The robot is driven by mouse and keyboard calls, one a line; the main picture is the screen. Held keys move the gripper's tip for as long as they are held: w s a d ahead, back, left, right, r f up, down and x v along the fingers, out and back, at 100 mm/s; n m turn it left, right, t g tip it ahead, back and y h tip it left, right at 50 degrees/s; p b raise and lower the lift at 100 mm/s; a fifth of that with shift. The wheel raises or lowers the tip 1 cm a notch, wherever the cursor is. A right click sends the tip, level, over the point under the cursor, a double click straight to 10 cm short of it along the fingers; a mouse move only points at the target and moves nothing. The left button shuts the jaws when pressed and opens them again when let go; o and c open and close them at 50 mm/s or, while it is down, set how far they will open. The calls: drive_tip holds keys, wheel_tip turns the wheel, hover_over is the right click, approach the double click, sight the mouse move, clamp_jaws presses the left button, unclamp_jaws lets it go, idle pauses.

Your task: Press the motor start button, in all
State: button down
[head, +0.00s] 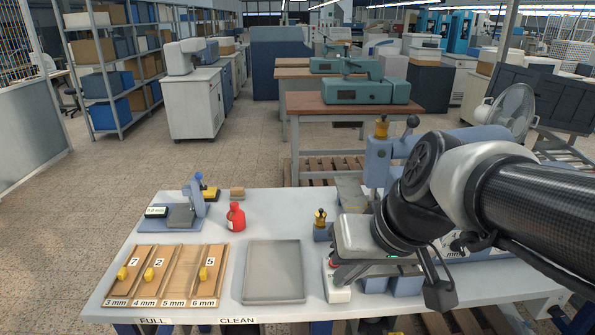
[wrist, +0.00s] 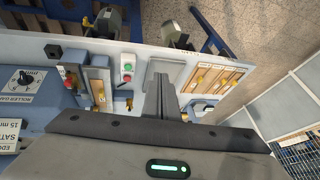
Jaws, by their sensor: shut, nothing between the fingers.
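A small white button box stands on the light grey table (head: 225,312), just right of the grey tray. In the wrist view it carries a green button (wrist: 128,67) and a red button (wrist: 127,78) side by side. In the head view the box (head: 338,293) shows beside my gripper (head: 340,279), whose fingers cover part of its top. My gripper also shows in the wrist view (wrist: 160,80), with its fingers together and empty. There the fingertips appear over the tray, to the right of the buttons. I cannot tell whether they touch the box. Which button is labelled start cannot be read.
The grey tray (head: 274,272) and a wooden rack (head: 168,276) with yellow pieces lie to the left. A red bottle (head: 236,216) and a blue gauge stand (head: 196,200) stand behind. A blue machine with dials (wrist: 27,90) fills the wrist view's left.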

drive_tip(key=w+d+f+m+t+y, duration=0.1)
drive_tip(key=w+d+f, duration=0.1)
drive_tip(key=w+f, duration=0.4)
drive_tip(key=w+d+f+m+t+y, duration=0.1)
drive_tip(key=w+f, duration=0.5)
drive_tip(key=w, duration=0.7)
drive_tip(key=shift+w+d+m+t+y, duration=0.3)
drive_tip(key=shift+d+t+y, duration=0.1)
drive_tip(key=shift+d, duration=0.45)
drive_tip(key=shift+f, duration=0.15)
wheel_tip(320, 180, down, 8)
drive_tip(key=b, duration=0.6)
drive_tip(key=shift+f+b, duration=0.3)
drive_tip(key=shift+b, duration=0.45)
